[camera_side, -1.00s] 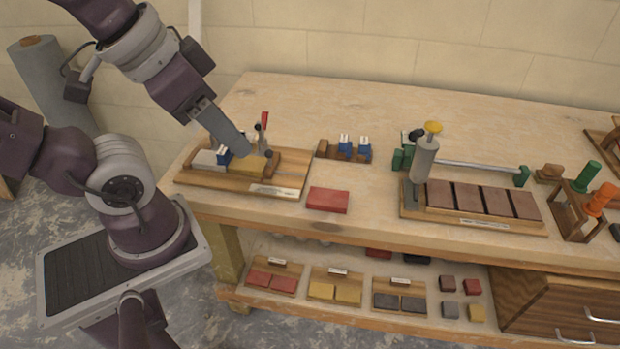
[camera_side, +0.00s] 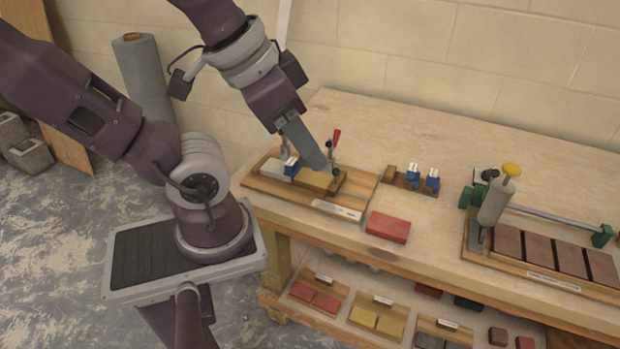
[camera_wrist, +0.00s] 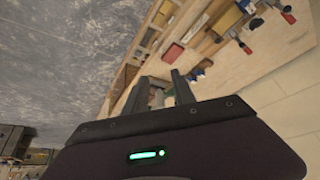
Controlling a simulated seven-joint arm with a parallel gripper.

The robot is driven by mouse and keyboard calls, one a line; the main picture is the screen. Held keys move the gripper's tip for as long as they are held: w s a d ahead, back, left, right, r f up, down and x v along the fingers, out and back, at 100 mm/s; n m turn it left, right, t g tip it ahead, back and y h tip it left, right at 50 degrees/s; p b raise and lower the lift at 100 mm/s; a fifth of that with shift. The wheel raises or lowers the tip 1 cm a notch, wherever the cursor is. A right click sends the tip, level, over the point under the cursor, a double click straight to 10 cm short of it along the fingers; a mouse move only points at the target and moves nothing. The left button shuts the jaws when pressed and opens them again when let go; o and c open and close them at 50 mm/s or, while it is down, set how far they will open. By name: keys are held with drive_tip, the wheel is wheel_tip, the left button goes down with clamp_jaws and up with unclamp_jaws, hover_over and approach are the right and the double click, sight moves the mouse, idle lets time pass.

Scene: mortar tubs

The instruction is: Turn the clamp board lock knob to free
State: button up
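The clamp board (camera_side: 361,196) is a wooden board with a label at the bench's left end. It carries a grey block (camera_side: 275,168), a blue clip (camera_side: 291,166), a yellow block (camera_side: 313,181) and a red-handled clamp (camera_side: 336,137). Small dark knobs stand by the clamp; I cannot tell which is the lock knob or how it is turned. My gripper (camera_side: 326,168) is in front of the board in the side view, overlapping the yellow block; contact cannot be told. In the wrist view my gripper (camera_wrist: 158,88) has its fingers apart, and the board (camera_wrist: 207,40) is at upper right.
A red block (camera_side: 388,227) lies just right of the board, with a rack of blue clips (camera_side: 411,181) behind. A grey cylinder tool (camera_side: 495,203) and a tray of brown tiles (camera_side: 540,272) are farther right. Bare bench lies between them.

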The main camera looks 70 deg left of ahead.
drive_tip(key=w+a+f+m+g+y, duration=0.2)
drive_tip(key=w+a+f+m+g, duration=0.1)
drive_tip(key=w+a, duration=0.5)
drive_tip(key=w+a+f+m+g+y, duration=0.1)
drive_tip(key=w+a+f+m+g, duration=0.15)
drive_tip(key=w+a, duration=0.6)
drive_tip(key=s+a+f+m+g, duration=0.1)
drive_tip(key=a+f, duration=0.4)
drive_tip(key=s+a+f+m+g, duration=0.1)
drive_tip(key=a+f, duration=0.4)
drive_tip(key=s+a+f+m+g, duration=0.1)
drive_tip(key=a+f, duration=0.5)
drive_tip(key=shift+s+f+m, duration=0.1)
drive_tip(key=shift+s+m, duration=0.15)
drive_tip(key=shift+s, duration=0.05)
drive_tip(key=shift+s+a+f, duration=0.1)
drive_tip(key=shift+s+f, duration=0.05)
drive_tip(key=shift+f, duration=0.35)
clamp_jaws()
